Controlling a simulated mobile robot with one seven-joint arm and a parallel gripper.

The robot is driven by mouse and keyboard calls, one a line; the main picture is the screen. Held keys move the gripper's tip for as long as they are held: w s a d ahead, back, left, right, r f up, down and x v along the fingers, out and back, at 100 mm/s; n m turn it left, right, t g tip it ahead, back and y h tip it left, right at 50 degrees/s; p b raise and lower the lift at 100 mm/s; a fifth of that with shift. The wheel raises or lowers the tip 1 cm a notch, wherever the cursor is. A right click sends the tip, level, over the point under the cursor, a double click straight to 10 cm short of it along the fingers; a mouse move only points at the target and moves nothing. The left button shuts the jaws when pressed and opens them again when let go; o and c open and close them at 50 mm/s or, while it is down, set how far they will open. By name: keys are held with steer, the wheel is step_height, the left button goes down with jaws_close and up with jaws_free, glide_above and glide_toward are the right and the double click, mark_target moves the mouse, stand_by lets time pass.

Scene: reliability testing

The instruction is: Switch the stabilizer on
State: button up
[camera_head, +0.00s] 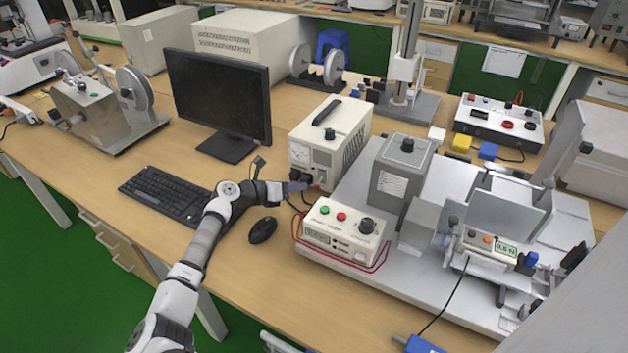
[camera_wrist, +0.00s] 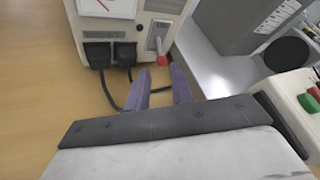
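The stabilizer is a beige box (camera_head: 330,142) with a black top handle and a front meter, standing on the table in the head view. Its lower front panel (camera_wrist: 128,28) fills the top of the wrist view, with two black plugs (camera_wrist: 97,53) at the left. To their right is a metal switch lever (camera_wrist: 157,42) with a red tip hanging downward. My gripper (camera_wrist: 161,76) is open, its two purple fingers apart with nothing visible between them. The fingers point at the panel just below the red tip. In the head view my gripper (camera_head: 297,187) is close to the stabilizer's lower front; contact cannot be told.
A power supply (camera_head: 342,235) with red leads stands just right of my gripper. A mouse (camera_head: 263,230), keyboard (camera_head: 165,195) and monitor (camera_head: 220,100) are on the left. Black cables (camera_wrist: 108,92) run from the plugs beside my fingers. A grey box (camera_head: 402,170) stands right of the stabilizer.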

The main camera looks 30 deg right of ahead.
mark_target(319, 182)
steer(key=p+x, duration=0.1)
steer(key=x, duration=0.6)
steer(key=shift+d, duration=0.1)
jaws_close()
